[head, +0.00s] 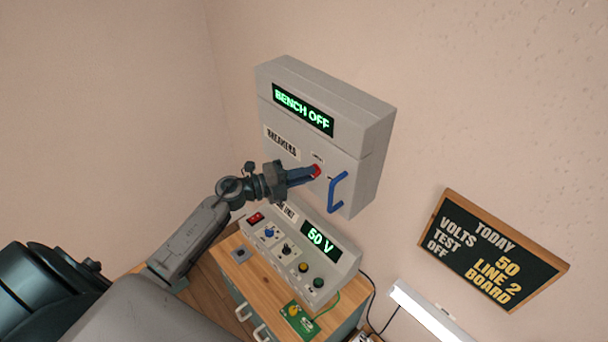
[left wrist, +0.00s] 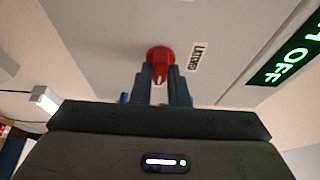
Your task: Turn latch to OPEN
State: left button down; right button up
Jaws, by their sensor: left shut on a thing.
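The latch is a red knob (head: 316,171) on the lower door of the grey wall box (head: 340,113). In the left wrist view the red latch (left wrist: 160,54) has a white mark and sits beside a small label (left wrist: 197,57), which seems to read LATCHED. My left gripper (head: 311,173) is shut on the latch, with its two fingers (left wrist: 160,82) on either side of it. A blue handle (head: 337,191) is on the door just right of the latch. My right gripper is in neither view.
The box's display (head: 303,109) reads BENCH OFF. Below, a console (head: 345,262) with a 50 V display, switches and knobs stands on a wooden cabinet (head: 226,246). A black notice board (head: 490,250) hangs at right. A white lamp (head: 430,312) is below it.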

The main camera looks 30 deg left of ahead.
pick_arm(q)
jog(key=c, duration=1.4)
grip_release()
jog(key=b+v, duration=0.4)
jog(key=v, duration=0.6)
jog(key=shift+s+a+b, duration=0.25)
jog(key=shift+s+b, duration=0.1)
